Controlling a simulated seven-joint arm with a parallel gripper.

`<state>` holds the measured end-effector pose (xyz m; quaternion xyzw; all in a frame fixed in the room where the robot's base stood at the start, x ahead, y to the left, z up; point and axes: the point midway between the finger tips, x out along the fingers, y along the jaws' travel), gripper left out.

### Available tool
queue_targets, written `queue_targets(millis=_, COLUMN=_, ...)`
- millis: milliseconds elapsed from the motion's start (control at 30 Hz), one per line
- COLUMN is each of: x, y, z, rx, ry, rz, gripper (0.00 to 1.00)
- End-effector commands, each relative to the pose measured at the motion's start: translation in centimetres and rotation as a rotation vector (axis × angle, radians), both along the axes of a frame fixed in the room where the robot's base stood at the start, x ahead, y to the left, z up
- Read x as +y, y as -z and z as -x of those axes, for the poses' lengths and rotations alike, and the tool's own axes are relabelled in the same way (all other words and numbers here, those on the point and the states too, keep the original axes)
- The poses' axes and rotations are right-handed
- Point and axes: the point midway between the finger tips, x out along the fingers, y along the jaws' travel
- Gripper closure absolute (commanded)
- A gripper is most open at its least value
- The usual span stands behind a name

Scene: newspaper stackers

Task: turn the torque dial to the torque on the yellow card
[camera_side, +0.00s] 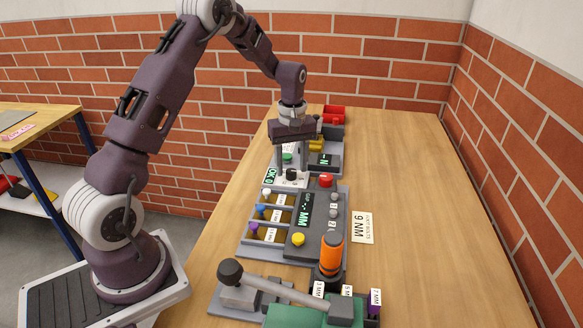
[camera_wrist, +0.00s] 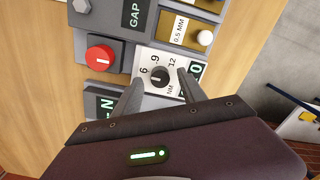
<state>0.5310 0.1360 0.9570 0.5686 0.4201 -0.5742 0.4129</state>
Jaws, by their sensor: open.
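The torque dial is a small black knob (camera_wrist: 160,77) on a white plate marked 6, 9, 12 and NM in the wrist view. In the side view the black knob (camera_side: 291,175) sits below my arm's end. The dial's pointer is too small to read surely. My gripper (camera_wrist: 159,80) is open, with one finger on each side of the knob; I cannot tell whether they touch it. My gripper (camera_side: 291,170) points down over the plate in the side view. The pale yellow card (camera_side: 363,227) reads 9 NM and lies on the table right of the panel.
A red knob (camera_wrist: 101,58) is close beside the dial plate. A GAP display panel (camera_side: 306,215), a tray of coloured pegs (camera_side: 252,238), an orange-handled tool (camera_side: 330,255) and a lever (camera_side: 275,287) stand nearer the camera. Red bins (camera_side: 333,113) stand behind. The table's right side (camera_side: 420,190) is clear.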

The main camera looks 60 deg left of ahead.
Motion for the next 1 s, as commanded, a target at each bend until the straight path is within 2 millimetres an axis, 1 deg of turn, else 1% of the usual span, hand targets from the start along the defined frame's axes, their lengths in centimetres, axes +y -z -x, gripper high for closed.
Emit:
queue_targets(millis=33, x=-0.02, y=0.55, z=0.04, rx=0.001, ry=0.0, rz=0.001, gripper=0.51)
queue_targets(millis=100, x=-0.02, y=0.97, z=0.03, rx=0.0, ry=0.001, rz=0.0, gripper=0.51)
queue_targets(millis=333, x=-0.03, y=1.11, z=0.04, rx=0.0, ry=0.002, rz=0.0, gripper=0.51)
queue_targets(millis=367, x=-0.04, y=1.11, z=0.04, rx=0.0, ry=0.002, rz=0.0, gripper=0.55)
queue_targets(millis=500, x=-0.04, y=1.09, z=0.04, rx=0.0, ry=0.002, rz=0.0, gripper=0.83)
queue_targets(millis=600, x=-0.04, y=1.09, z=0.04, rx=0.0, ry=0.003, rz=0.0, gripper=1.0)
queue_targets(millis=833, x=-0.04, y=1.06, z=0.04, rx=0.0, ry=0.013, rz=-0.001, gripper=1.0)
queue_targets(millis=1000, x=-0.04, y=1.05, z=0.05, rx=0.0, ry=0.067, rz=-0.001, gripper=1.0)
